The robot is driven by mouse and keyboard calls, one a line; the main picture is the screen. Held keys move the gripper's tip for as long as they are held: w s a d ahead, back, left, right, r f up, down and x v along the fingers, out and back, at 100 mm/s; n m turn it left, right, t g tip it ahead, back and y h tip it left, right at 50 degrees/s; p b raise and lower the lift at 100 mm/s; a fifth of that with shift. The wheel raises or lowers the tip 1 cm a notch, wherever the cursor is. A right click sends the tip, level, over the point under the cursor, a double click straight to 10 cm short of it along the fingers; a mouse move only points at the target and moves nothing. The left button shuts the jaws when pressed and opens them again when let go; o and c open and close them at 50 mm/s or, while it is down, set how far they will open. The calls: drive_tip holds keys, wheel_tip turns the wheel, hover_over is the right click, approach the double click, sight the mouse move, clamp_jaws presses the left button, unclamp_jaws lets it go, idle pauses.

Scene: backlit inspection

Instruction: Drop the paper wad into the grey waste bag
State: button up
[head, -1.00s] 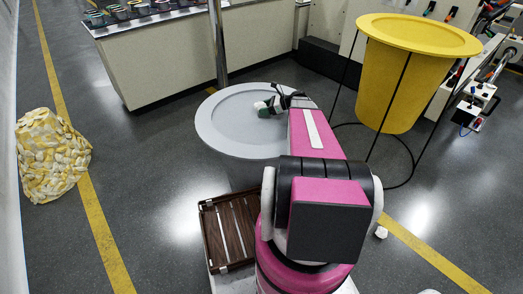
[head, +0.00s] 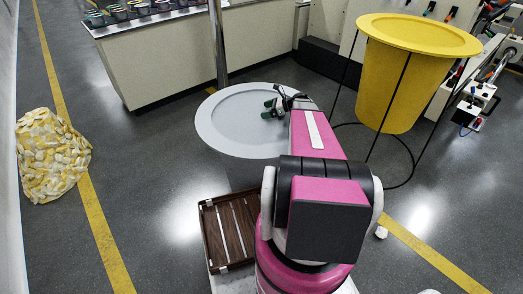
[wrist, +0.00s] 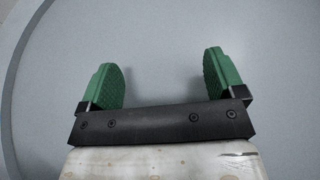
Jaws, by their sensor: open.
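The grey waste bag (head: 207,128) is a round, wide-rimmed grey container with a paler grey inside, in the middle of the head view. My gripper (head: 268,108) is over the right part of its opening, its green fingers apart and empty. In the wrist view my gripper (wrist: 162,66) shows two green fingers spread wide with only plain grey surface beyond them, and the curved grey rim (wrist: 8,95) at the left. The paper wad is not visible between the fingers or on the grey surface in view.
A yellow bin (head: 395,85) in a black wire stand is right of the grey bag. A heaped, pale yellow-and-white sack-like thing (head: 52,155) stands at left. A brown slatted crate (head: 228,232) is near my base. A small white piece (head: 381,232) lies on the floor at right.

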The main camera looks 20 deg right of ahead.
drive_tip(key=v, duration=0.9)
drive_tip(key=shift+d+r, duration=0.15)
drive_tip(key=shift+d, duration=0.05)
drive_tip(key=shift+s, duration=0.15)
